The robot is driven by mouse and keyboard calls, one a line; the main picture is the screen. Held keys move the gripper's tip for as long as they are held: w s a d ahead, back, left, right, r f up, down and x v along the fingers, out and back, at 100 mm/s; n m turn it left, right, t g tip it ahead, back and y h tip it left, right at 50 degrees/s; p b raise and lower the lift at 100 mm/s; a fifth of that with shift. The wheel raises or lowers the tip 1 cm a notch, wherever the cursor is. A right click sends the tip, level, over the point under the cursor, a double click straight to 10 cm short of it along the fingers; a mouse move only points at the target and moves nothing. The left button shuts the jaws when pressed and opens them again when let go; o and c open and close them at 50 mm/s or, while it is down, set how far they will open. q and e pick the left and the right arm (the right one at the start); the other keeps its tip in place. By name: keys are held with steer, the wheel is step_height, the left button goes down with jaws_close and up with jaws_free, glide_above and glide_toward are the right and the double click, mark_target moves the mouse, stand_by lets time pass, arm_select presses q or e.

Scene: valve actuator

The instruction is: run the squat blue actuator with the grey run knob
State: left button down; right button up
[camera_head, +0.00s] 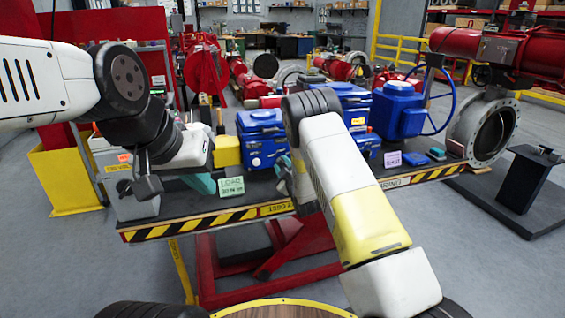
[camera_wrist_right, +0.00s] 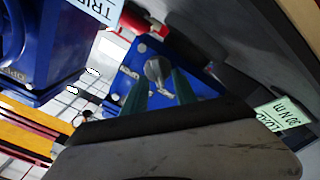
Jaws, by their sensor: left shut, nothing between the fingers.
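The squat blue actuator (camera_head: 262,137) stands on the bench in the head view. In the right wrist view its blue panel (camera_wrist_right: 128,82) carries a grey knob (camera_wrist_right: 157,70). My right gripper (camera_wrist_right: 159,80) has its two dark green fingers apart, one on each side of the knob in the picture. Contact cannot be made out. My left gripper (camera_head: 148,186) is shut and empty at the bench's left end, left of the squat actuator.
Other blue actuators (camera_head: 399,108) stand further right on the bench. A pale green card (camera_head: 231,187) and a white card (camera_head: 393,159) stand at the front edge. A yellow block (camera_head: 227,151) is left of the squat actuator. A grey pipe flange (camera_head: 485,128) is at the right.

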steer(key=v, duration=0.8)
steer(key=shift+w, duration=0.1)
steer(key=d+r+m+g+h, duration=0.25)
steer(key=d+r+m, duration=0.2)
steer(key=r, duration=0.45)
steer(key=s+d+r+m+g, duration=0.3)
steer(key=s+d+r+m, duration=0.15)
steer(key=s+r, duration=0.4)
steer(key=s+d+r+m+g, duration=0.1)
steer(key=s+r+g, duration=0.1)
steer(key=s, duration=1.3)
steer(key=s+d+r+m+g, duration=0.2)
steer(key=s+r+g, duration=0.1)
steer(key=s, duration=1.3)
steer(key=shift+r+h, duration=0.35)
steer(key=shift+h, duration=0.1)
